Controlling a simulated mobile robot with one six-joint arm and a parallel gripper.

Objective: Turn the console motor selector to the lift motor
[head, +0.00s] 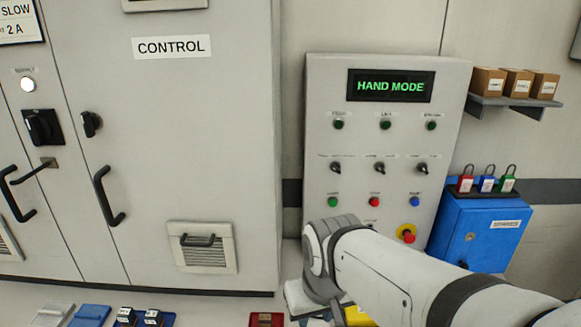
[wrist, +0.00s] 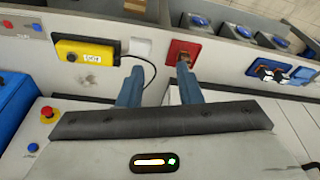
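The grey console (head: 318,130) stands right of the control cabinet in the head view, its display (head: 390,86) reading HAND MODE. It carries a row of three black selector knobs: left (head: 336,168), middle (head: 379,168) and right (head: 421,168). Their labels are too small to read, so I cannot tell which is the motor selector. My gripper (wrist: 158,88) shows in the wrist view with its two blue fingers apart and nothing between them. In the head view my arm crosses the console's lower front and the fingers are hidden. The fingers are away from the knobs.
Green lamps sit above the knobs and coloured buttons below. A red emergency stop (head: 408,235) is at the console's lower right. A blue box (head: 480,230) with padlocks stands right. In the wrist view a yellow box (wrist: 88,51) and red plate (wrist: 183,52) lie beyond my fingers.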

